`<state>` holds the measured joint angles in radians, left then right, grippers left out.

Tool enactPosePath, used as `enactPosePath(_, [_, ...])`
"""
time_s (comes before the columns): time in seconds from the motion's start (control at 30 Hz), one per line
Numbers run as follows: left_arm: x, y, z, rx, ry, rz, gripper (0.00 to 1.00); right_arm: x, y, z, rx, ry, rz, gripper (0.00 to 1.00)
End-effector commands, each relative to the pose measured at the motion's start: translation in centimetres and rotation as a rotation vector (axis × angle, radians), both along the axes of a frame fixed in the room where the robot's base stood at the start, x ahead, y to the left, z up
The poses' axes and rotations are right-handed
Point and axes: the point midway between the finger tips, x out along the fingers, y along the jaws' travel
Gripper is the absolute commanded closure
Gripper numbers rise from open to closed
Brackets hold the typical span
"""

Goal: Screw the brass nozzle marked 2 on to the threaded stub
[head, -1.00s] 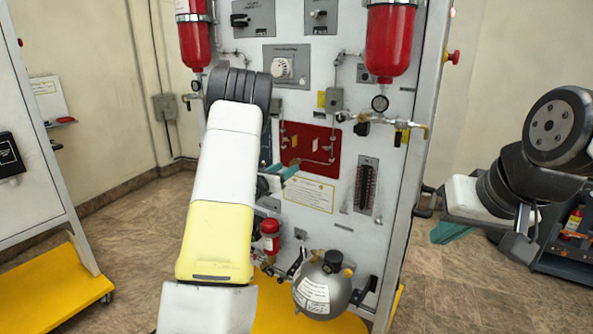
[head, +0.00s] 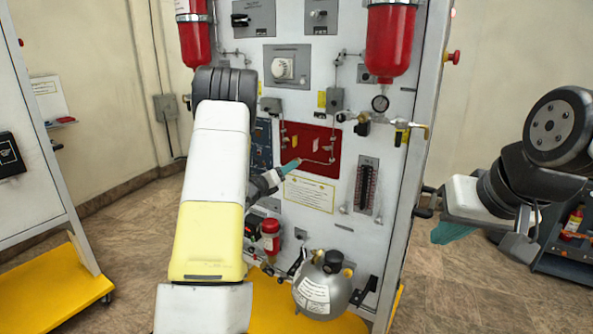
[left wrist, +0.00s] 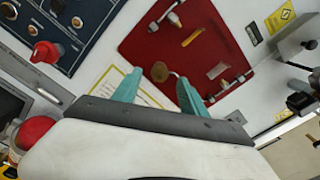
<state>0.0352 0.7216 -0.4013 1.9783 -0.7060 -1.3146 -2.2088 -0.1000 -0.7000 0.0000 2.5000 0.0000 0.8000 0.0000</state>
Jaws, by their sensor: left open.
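A red panel (head: 322,168) on the upright trainer board carries thin metal pipework and small brass parts. My left gripper (head: 292,166) is at the panel's lower left; my forearm hides part of the board. In the left wrist view my left gripper (left wrist: 158,92) is open, with its two teal fingers apart. A round brass piece (left wrist: 160,72) shows between and just beyond the fingertips, at the red panel's edge. I cannot tell whether it is the nozzle or the stub, and no mark 2 is readable. My right gripper (head: 452,232) hangs to the right of the board, its jaw opening unclear.
Red cylinders (head: 390,45) hang at the top of the board. A gauge with a valve (head: 379,104) is right of the panel. A grey tank (head: 322,285) stands low on the yellow base. A blue switch panel (left wrist: 80,30) lies beside the red one.

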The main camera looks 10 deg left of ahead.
Motion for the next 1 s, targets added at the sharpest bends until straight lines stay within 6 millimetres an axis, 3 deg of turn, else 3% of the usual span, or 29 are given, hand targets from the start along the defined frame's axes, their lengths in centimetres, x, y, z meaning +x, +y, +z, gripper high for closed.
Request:
enactPosePath(0.3, [0.01, 0.05, 0.02, -0.258, 0.093, -0.001, 0.50, 0.00, 0.00, 0.00, 0.000, 0.000, 0.000, 1.00])
enactPosePath(0.63, [0.01, 0.03, -0.02, -0.292, 0.106, 0.000, 0.50, 0.00, 0.00, 0.00, 0.000, 0.000, 0.000, 1.00])
enactPosePath(0.9, [0.02, 0.14, -0.08, -0.544, 0.197, 0.001, 0.50, 0.00, 0.00, 0.00, 0.000, 0.000, 0.000, 1.00])
enactPosePath(1.0, [0.03, 0.07, -0.08, -0.566, 0.205, 0.000, 0.50, 0.00, 0.00, 0.00, 0.000, 0.000, 0.000, 1.00])
